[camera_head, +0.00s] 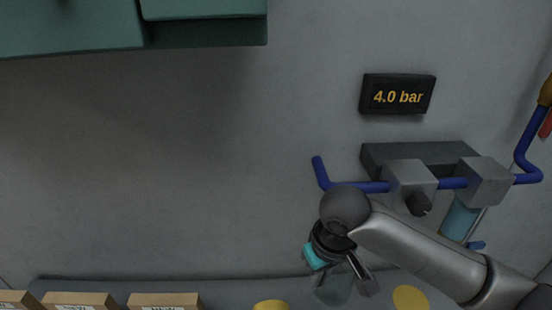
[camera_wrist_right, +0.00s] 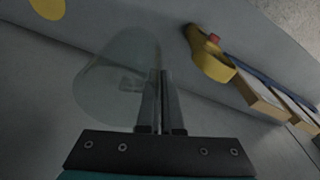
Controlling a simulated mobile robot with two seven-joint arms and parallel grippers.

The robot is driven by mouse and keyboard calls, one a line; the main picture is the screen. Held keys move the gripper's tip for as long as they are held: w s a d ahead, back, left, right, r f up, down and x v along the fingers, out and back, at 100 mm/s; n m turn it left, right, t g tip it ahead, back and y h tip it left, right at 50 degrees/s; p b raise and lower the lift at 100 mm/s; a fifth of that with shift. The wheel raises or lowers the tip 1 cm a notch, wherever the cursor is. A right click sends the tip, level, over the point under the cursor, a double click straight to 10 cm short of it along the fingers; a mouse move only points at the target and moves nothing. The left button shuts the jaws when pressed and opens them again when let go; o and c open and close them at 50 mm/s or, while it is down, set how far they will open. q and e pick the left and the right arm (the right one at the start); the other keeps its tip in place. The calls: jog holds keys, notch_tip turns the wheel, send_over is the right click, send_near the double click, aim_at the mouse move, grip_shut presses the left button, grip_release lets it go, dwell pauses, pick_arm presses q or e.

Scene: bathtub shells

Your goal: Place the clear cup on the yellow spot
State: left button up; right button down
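The clear cup (camera_head: 331,289) is at the bottom of the head view, left of the yellow spot (camera_head: 410,298). My right gripper (camera_head: 358,284) reaches down to it. In the right wrist view the cup (camera_wrist_right: 108,82) lies left of the fingers (camera_wrist_right: 161,80), which are close together with the cup's wall running in between them. The gripper looks shut on that wall. The yellow spot shows in the wrist view's top left corner (camera_wrist_right: 47,8), apart from the cup. The cup's base is hard to make out. My left gripper is not in view.
A yellow container (camera_head: 270,305) stands left of the cup; the wrist view shows it holding something red. Cardboard boxes (camera_head: 165,301) line the lower left. Blue pipes with grey blocks (camera_head: 411,180) and a "4.0 bar" display (camera_head: 397,94) are on the wall.

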aim_at(345, 301)
jog(key=s+d+m+b, duration=0.1)
jog(key=b, duration=0.2)
jog(key=s+d+f+m+b, duration=0.1)
jog(key=d+b, duration=0.1)
jog(key=b, duration=0.1)
jog(key=d+m+b, duration=0.1)
jog(key=d+b, duration=0.1)
jog(key=b, duration=0.2)
jog(key=shift+s+d+f, duration=0.1)
jog(key=shift+s+f, duration=0.1)
jog(key=shift+s, duration=0.2)
jog(key=shift+s+d+m+h+b, duration=0.3)
jog(key=shift+s+d+m+b, duration=0.35)
jog(key=shift+b, duration=0.25)
jog(key=shift+s+a+f, duration=0.1)
jog(key=shift+a, duration=0.05)
